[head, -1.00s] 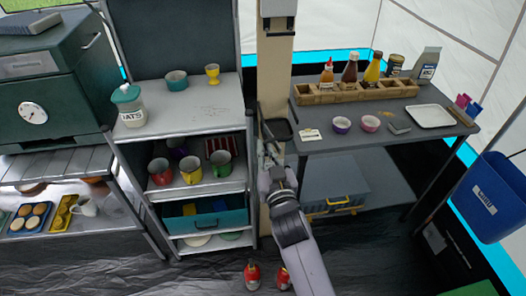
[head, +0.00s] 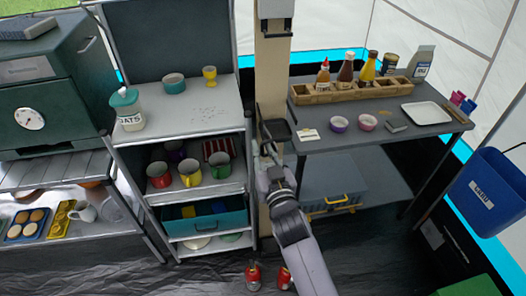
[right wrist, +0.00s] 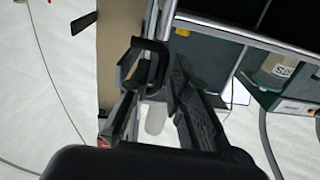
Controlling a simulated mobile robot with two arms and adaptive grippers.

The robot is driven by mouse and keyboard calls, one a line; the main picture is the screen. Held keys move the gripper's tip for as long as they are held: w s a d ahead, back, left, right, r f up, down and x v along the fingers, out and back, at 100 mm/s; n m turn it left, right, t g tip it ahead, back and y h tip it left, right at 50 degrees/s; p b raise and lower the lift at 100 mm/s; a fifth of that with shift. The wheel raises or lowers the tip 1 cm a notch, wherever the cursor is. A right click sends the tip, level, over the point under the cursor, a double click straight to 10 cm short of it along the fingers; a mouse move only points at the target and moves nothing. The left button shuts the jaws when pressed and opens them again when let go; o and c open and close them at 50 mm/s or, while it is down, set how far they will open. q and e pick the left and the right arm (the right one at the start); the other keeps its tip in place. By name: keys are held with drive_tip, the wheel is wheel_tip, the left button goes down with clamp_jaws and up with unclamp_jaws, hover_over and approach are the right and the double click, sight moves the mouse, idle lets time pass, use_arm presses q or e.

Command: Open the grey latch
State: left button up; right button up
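My right gripper (head: 266,150) is at the front of the beige post (head: 273,75), just below a dark tray-like piece (head: 275,131). In the right wrist view its two dark fingers (right wrist: 160,92) are spread apart. A dark loop-shaped piece (right wrist: 150,58) shows near the left fingertip, close to the post. It may be the latch, but I cannot tell for sure, nor whether a finger touches it. A pale rounded piece (right wrist: 155,118) shows in the gap between the fingers. The grey latch is not clearly visible in the head view. My left gripper is out of view.
A grey shelf unit (head: 197,107) with several mugs stands left of the post. A grey table (head: 385,135) with bowls, a white tray (head: 426,113) and a wooden bottle rack (head: 335,97) stands right. A storage box (head: 328,182) sits below it. A blue bin (head: 487,193) is far right.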

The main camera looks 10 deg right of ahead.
drive_tip(key=shift+o, duration=0.6)
drive_tip(key=shift+s, duration=0.15)
drive_tip(key=s+d, duration=0.1)
drive_tip(key=s, duration=1)
drive_tip(key=shift+s+d, duration=0.15)
drive_tip(key=shift+s, duration=0.2)
